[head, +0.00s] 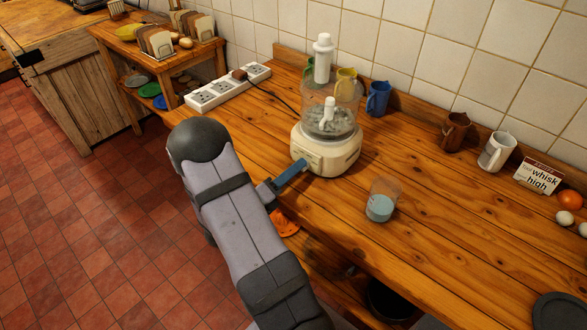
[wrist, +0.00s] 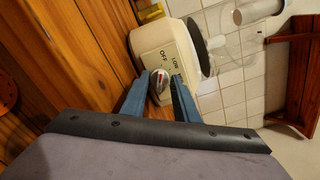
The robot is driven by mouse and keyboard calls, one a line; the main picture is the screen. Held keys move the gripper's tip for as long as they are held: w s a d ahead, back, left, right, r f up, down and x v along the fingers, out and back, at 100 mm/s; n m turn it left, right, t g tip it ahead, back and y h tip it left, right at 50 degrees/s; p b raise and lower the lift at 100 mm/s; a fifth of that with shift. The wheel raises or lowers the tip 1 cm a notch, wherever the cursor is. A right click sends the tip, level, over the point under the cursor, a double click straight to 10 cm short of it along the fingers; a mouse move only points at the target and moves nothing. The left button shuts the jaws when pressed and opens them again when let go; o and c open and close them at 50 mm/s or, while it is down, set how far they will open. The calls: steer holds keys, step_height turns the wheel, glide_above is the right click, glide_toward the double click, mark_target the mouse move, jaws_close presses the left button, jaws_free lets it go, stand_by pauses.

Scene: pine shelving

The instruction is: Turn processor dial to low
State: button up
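The food processor (head: 325,150) has a cream base and a clear bowl with a white shaft, and stands on the wooden counter. In the wrist view its cream base (wrist: 160,40) bears the printed words OFF and LOW. Its small grey dial (wrist: 158,88) has a reddish mark. My gripper (head: 303,164) reaches the front of the base from the left. The dial is hidden in the head view.
A clear cup with pale blue contents (head: 380,203) stands right of the processor. Mugs (head: 376,98) stand behind it, and a white power strip (head: 228,88) lies to the left. A sign (head: 538,177) reads "whisk" and "high".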

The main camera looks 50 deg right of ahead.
steer(key=shift+d, duration=0.1)
steer(key=shift+c, duration=0.6)
jaws_close()
steer(key=shift+m, duration=0.4)
steer(key=m+b, duration=0.1)
steer(key=m, duration=0.2)
steer(key=shift+b, duration=0.35)
steer(key=shift+s+m+b, duration=0.1)
steer(key=shift+m+b, duration=0.7)
steer(key=shift+m, duration=1.2)
steer(key=shift+r, duration=0.1)
steer(key=shift+o, duration=0.6)
jaws_free()
